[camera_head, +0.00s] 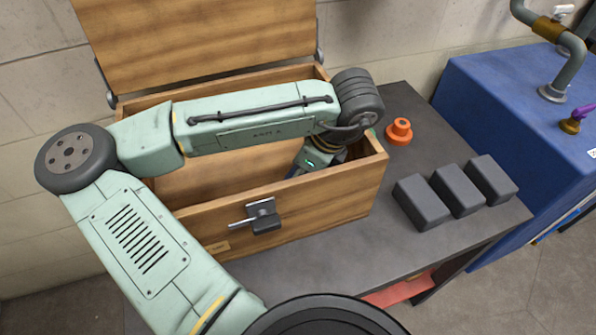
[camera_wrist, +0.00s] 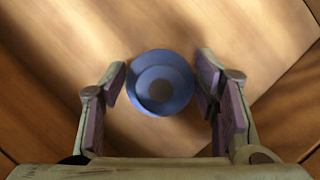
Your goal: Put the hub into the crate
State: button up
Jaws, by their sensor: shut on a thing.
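The crate (camera_head: 335,196) is a wooden box with its lid (camera_head: 200,40) raised against the wall and a metal latch on its front. My gripper (camera_wrist: 162,80) points down inside the crate's opening, near its right end. In the wrist view it is shut on a blue round hub (camera_wrist: 178,103), which sits between the two finger pads. Bare wood of the crate lies below the hub; I cannot tell whether the hub touches it. In the head view the crate's front wall and my arm hide the fingertips and most of the hub.
An orange flanged part (camera_head: 399,132) stands on the dark table (camera_head: 350,265) right of the crate. Several dark grey blocks (camera_head: 457,191) sit in a row nearer the table's right edge. A blue cabinet (camera_head: 490,95) with a pipe on top stands at the right.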

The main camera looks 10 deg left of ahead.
jog(key=shift+f, duration=0.15)
jog(key=o, duration=1.7)
jog(key=shift+r, duration=0.3)
jog(key=v, duration=1.1)
jog(key=shift+d+r, duration=0.2)
jog(key=shift+r, duration=0.15)
